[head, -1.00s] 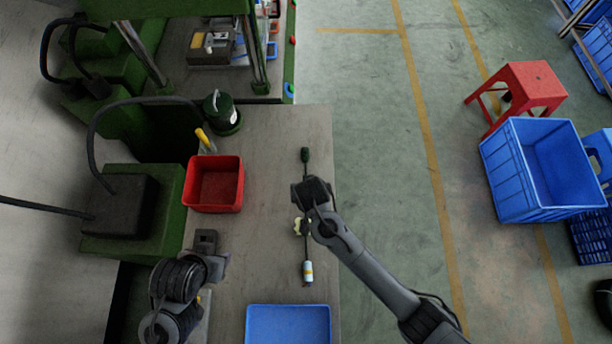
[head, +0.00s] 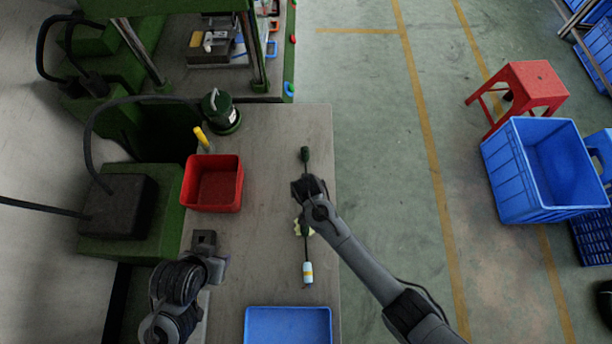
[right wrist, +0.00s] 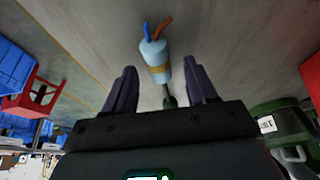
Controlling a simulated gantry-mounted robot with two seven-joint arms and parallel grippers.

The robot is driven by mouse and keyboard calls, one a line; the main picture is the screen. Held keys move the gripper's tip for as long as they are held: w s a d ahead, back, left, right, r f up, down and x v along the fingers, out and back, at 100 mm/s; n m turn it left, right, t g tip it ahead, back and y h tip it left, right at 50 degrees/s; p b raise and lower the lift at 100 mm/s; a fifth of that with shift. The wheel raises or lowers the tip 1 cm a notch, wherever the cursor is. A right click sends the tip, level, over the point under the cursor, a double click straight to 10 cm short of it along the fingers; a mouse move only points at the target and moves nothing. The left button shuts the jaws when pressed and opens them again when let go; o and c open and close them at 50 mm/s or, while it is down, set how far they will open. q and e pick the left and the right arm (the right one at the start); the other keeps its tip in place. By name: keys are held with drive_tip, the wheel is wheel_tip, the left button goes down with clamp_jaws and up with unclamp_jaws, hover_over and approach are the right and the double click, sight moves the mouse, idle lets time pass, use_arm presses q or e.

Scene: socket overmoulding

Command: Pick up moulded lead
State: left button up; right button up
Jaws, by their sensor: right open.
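The moulded lead lies on the grey bench, running up and down the head view. Its dark end (head: 305,155) is at the top, and its light blue cylinder with a tan band (head: 307,272) is at the bottom. My right gripper (head: 307,188) is over the lead and hides its middle. In the right wrist view the fingers (right wrist: 160,85) are apart, with the light blue cylinder (right wrist: 154,55) and its blue and orange wire ends seen beyond the gap. Whether the fingers straddle the cord is unclear. My left gripper (head: 207,243) is over the bench's left side; its jaws are unclear.
A red bin (head: 213,208) stands left of the lead, and a blue tray (head: 288,311) is at the bench's front. A small yellowish piece (head: 298,228) shows beside the cord. A dark green canister (head: 221,112) stands at the back left. The bench's right edge is close to the lead.

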drive_tip(key=shift+w+f, duration=0.1)
drive_tip(key=shift+f, duration=0.25)
clamp_jaws()
drive_tip(key=shift+r, duration=0.15)
